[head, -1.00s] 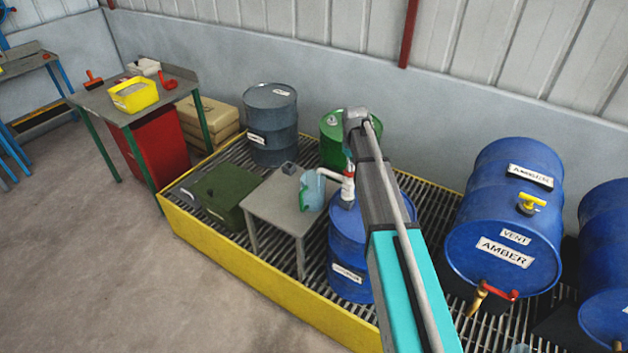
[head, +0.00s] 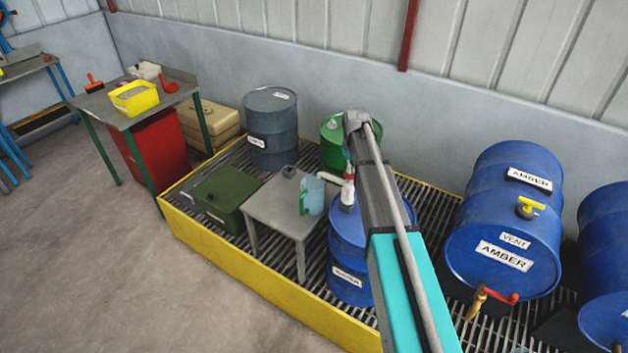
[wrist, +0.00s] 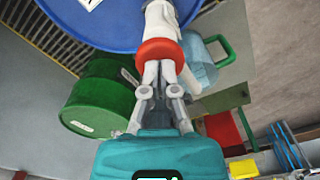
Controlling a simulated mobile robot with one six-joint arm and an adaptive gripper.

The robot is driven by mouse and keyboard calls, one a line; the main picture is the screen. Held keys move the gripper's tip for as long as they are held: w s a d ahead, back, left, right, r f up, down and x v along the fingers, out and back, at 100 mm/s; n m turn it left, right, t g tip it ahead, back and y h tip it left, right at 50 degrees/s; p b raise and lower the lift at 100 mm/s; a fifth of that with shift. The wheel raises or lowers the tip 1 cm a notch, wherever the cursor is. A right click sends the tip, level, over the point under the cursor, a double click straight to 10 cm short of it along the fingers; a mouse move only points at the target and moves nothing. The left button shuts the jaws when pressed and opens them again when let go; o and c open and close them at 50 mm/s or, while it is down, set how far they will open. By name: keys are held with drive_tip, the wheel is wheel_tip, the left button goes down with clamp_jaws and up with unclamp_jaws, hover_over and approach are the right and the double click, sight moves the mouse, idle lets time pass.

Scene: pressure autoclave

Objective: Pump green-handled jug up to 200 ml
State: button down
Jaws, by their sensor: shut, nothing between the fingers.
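The green-handled jug (head: 313,196) is a translucent pale-blue vessel on a small grey table (head: 264,214). Its green handle points left in the head view; the jug also shows in the wrist view (wrist: 198,66). A white pump (head: 348,192) with a red collar (wrist: 159,53) stands on a blue drum (head: 347,245), its spout reaching over the jug. My gripper (wrist: 163,72) is shut and empty, its fingertips at the red collar; I cannot tell whether they touch it. The liquid level in the jug is too small to read.
A green drum (head: 332,150) stands behind the pump and a dark green box (head: 224,196) left of the small table. Blue AMBER drums (head: 504,215) lie to the right. A yellow-edged grating (head: 255,275) carries them. The floor in front is clear.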

drive_tip(key=shift+r+p, duration=1.8)
drive_tip(key=shift+r, duration=0.15)
drive_tip(key=shift+f, duration=0.15)
drive_tip(key=shift+f+b, duration=1.75)
drive_tip(key=shift+b, duration=0.2)
drive_tip(key=shift+f+b, duration=0.95)
drive_tip(key=shift+r, duration=0.1)
drive_tip(key=shift+r+p, duration=0.2)
drive_tip(key=shift+p, duration=0.1)
drive_tip(key=shift+r+p, duration=2.55)
drive_tip(key=shift+p, duration=0.05)
